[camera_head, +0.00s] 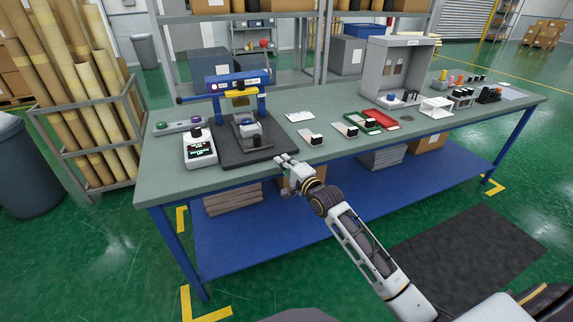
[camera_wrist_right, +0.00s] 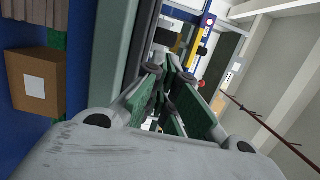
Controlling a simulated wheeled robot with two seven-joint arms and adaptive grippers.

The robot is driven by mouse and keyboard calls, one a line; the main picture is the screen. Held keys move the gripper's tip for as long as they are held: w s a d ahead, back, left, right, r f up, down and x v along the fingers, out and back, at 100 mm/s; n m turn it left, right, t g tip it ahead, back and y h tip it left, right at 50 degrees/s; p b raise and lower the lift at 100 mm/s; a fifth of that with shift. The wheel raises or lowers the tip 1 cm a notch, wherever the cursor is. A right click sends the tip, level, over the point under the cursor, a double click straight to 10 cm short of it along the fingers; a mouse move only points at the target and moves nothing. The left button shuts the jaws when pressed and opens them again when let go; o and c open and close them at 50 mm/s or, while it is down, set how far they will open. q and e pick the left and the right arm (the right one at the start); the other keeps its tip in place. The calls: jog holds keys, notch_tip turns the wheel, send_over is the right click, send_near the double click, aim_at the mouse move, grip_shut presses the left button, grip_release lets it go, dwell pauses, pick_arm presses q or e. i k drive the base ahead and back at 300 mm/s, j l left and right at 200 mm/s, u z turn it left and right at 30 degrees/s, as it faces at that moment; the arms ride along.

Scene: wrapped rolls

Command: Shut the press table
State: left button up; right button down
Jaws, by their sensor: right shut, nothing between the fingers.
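The press (camera_head: 240,85), with a blue frame and a yellow bar, stands on a dark base plate (camera_head: 232,157) at the left of the workbench. Its press table (camera_head: 250,133) carries a grey block with a blue-purple top, in front of the press head, with a black knob at its front. My right gripper (camera_head: 281,160) is shut and empty at the bench's front edge, to the right of the base plate and apart from it. In the right wrist view its fingers (camera_wrist_right: 172,78) are together, with part of the blue press (camera_wrist_right: 194,42) beyond them. My left gripper is not in view.
A white device with a display (camera_head: 200,150) and a grey button box (camera_head: 180,125) stand left of the press. Small black-knobbed fixtures (camera_head: 312,138), a green tray (camera_head: 358,120) and a red tray (camera_head: 385,117) lie to the right. A grey booth (camera_head: 395,65) stands farther right.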

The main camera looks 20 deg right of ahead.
aim_at(250, 129)
jog(key=i+j+z, duration=0.15)
jog(key=j, duration=0.15)
jog(key=i+j+z, duration=0.3)
jog(key=j, duration=0.35)
jog(key=i+j+z, duration=0.15)
jog(key=j, duration=0.2)
